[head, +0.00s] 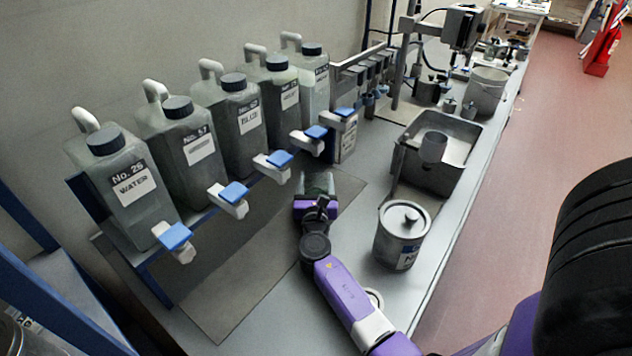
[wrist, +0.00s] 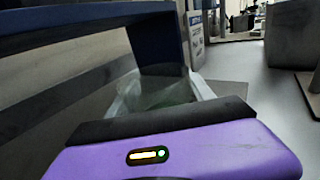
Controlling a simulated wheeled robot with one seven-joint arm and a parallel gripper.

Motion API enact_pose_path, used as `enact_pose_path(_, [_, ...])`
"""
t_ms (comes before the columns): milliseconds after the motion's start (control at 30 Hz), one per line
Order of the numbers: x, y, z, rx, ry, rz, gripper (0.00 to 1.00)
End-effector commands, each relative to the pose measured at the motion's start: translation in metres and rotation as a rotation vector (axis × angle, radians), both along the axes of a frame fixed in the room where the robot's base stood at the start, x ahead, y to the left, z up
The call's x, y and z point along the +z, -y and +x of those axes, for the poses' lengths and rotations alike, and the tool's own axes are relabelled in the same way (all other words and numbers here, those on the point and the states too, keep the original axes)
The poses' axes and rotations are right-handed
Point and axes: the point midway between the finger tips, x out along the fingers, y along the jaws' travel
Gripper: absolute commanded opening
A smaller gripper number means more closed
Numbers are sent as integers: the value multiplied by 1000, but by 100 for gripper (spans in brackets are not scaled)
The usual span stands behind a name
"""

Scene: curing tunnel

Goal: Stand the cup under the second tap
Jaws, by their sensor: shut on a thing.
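My gripper (head: 316,200) is shut on a clear, greenish cup (head: 318,182), low over the bench; whether its base touches cannot be told. In the wrist view the cup (wrist: 165,92) shows beyond the dark jaw edge, its lower part hidden. Several white taps with blue levers run in a row from the jugs. Counted from the near left, the first tap (head: 178,241) and the second tap (head: 230,202) are left of the cup, and the third tap (head: 275,165) is nearer, up and left of it. The cup stands out to the right of the tap row.
A grey lidded can (head: 402,236) stands right of my arm. A metal sink box (head: 439,157) is behind it. A dark mat (head: 225,285) lies clear below the near taps. A blue rack (head: 152,290) bears several jugs.

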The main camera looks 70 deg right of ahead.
Motion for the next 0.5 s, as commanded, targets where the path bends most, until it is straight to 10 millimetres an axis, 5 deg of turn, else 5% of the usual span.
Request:
enact_pose_path(200, [-4, 0, 0, 0, 0, 0, 8])
enact_pose_path(233, [-3, 0, 0, 0, 0, 0, 66])
enact_pose_path(333, [-3, 0, 0, 0, 0, 0, 82])
enact_pose_path(500, [-3, 0, 0, 0, 0, 0, 82])
